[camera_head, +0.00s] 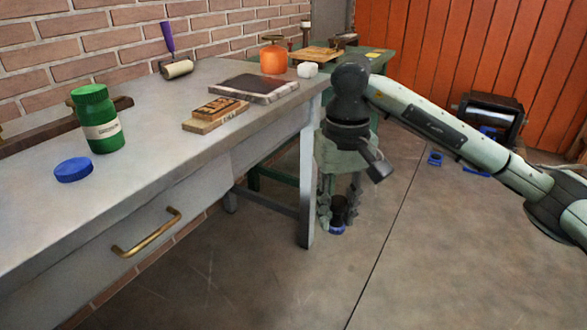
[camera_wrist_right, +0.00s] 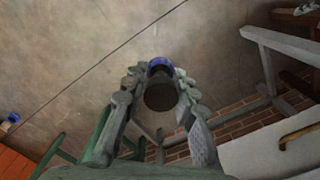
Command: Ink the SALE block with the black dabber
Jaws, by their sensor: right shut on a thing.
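My right gripper (camera_head: 338,214) hangs beside the grey table's right end, below its top. It is shut on a dark round thing (camera_wrist_right: 160,96), probably the black dabber, which also shows between the fingers in the head view (camera_head: 339,208). Blue shows at the thing's far end; I cannot tell whether it is part of it. A light wooden block (camera_head: 203,125) lies on the table with darker, raised wooden pieces (camera_head: 218,106) on top. It may be the SALE block, but its lettering is too small to read. The gripper is well apart from it. My left gripper is out of view.
A dark slab (camera_head: 250,86) lies behind the block on the grey table (camera_head: 150,165). The table's front edge is between gripper and block.

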